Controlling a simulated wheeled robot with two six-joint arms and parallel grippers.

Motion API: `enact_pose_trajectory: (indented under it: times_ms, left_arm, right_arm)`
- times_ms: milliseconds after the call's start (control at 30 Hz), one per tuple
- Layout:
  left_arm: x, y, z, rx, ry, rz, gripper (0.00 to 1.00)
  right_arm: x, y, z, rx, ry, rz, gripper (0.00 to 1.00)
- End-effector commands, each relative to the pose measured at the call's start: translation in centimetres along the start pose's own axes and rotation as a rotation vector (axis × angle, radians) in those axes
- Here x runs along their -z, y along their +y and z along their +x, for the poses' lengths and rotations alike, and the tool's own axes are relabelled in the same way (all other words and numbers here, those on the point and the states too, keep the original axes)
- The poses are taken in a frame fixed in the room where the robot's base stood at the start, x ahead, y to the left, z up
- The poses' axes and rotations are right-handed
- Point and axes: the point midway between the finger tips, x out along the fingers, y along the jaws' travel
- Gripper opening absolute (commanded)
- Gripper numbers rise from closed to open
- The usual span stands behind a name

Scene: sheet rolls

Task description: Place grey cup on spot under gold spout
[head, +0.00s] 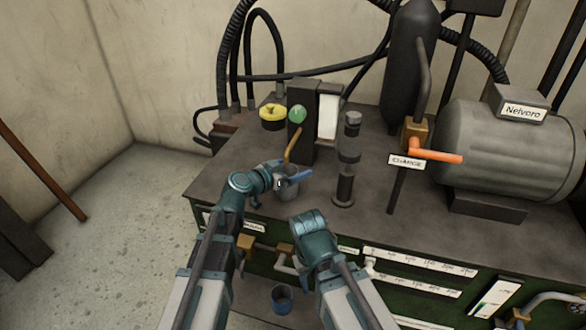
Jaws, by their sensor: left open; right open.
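The grey cup (289,193) stands upright on the dark machine top near its front edge, below the gold spout (292,146). The spout slants down from a dark upright block with a green knob. My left gripper (285,177) is open at the cup's rim, with a blue finger to the right and another part to the upper left. I cannot tell whether the fingers touch the cup. The spot under the spout is not visible; the cup and gripper cover that area. My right gripper (309,222) is lower, at the machine's front edge, and its fingers are hard to make out.
A dark cylinder post (347,165) stands right of the cup. Farther right are an orange-handled valve (432,156) and a big grey motor (510,145). A yellow-topped pot (272,117) is behind. A blue cup (282,298) sits low in front. Pipes run along the front face.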

Motion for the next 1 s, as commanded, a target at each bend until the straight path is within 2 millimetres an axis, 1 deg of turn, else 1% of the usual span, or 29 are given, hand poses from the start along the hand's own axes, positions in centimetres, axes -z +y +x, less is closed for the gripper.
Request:
enact_pose_trajectory:
  times_ms: [167,300,500,600,700,800,1000]
  left_arm:
    - [0.3,0.1,-3.2,0.003,0.0,0.0,1.0]
    - [0.3,0.1,-6.3,0.004,0.0,-0.001,1.0]
    - [0.2,0.1,-9.8,0.002,0.0,-0.001,1.0]
    - [0.2,0.1,-10.9,0.002,0.0,-0.001,1.0]
    - [0.1,0.0,-11.7,0.001,0.0,-0.001,1.0]
    - [0.1,0.0,-12.0,0.001,0.0,0.0,1.0]
    - [0.1,0.0,-12.0,0.0,0.0,0.0,1.0]
  right_arm:
    - [-0.1,0.1,-1.2,0.0,0.0,0.0,0.5]
    - [-0.1,0.2,-2.1,0.0,0.0,0.0,0.5]
    - [-0.2,0.3,-3.1,0.0,0.0,0.0,0.5]
    - [-0.2,0.3,-3.4,0.0,0.0,0.0,0.5]
    - [-0.2,0.3,-3.6,0.0,0.0,0.0,0.5]
    - [-0.2,0.3,-3.6,0.0,0.0,0.0,0.5]
    - [-0.2,0.3,-3.6,0.0,0.0,0.0,0.5]
